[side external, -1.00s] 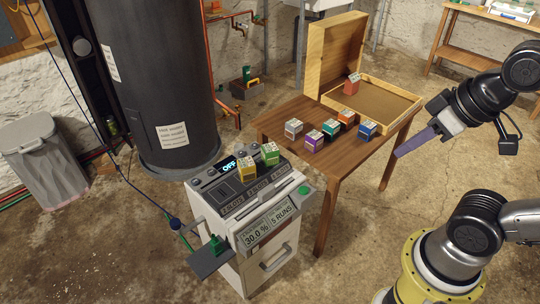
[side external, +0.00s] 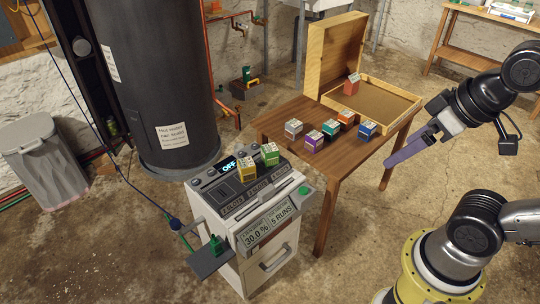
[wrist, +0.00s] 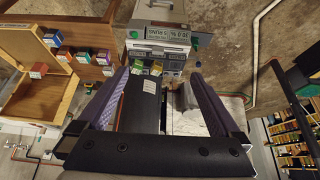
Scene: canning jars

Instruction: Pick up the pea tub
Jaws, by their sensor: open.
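No label can be read as peas in these views. A small green-sided box (side external: 270,154) stands on top of the grey machine, beside a yellow-sided box (side external: 246,170). The green box may be the pea tub, but I cannot tell. My gripper (side external: 392,158) is in the air to the right of the table, well away from the boxes. Its purple fingers are apart and empty. In the wrist view, my gripper (wrist: 158,72) shows a finger on each side, with the machine far beyond them.
The wooden table (side external: 345,160) holds several similar boxes, including a purple one (side external: 314,140), a blue one (side external: 367,129) and an orange one (side external: 346,117). A red box (side external: 351,86) is at the open wooden case (side external: 330,55). A dark tank (side external: 165,90) stands behind the machine (side external: 265,265).

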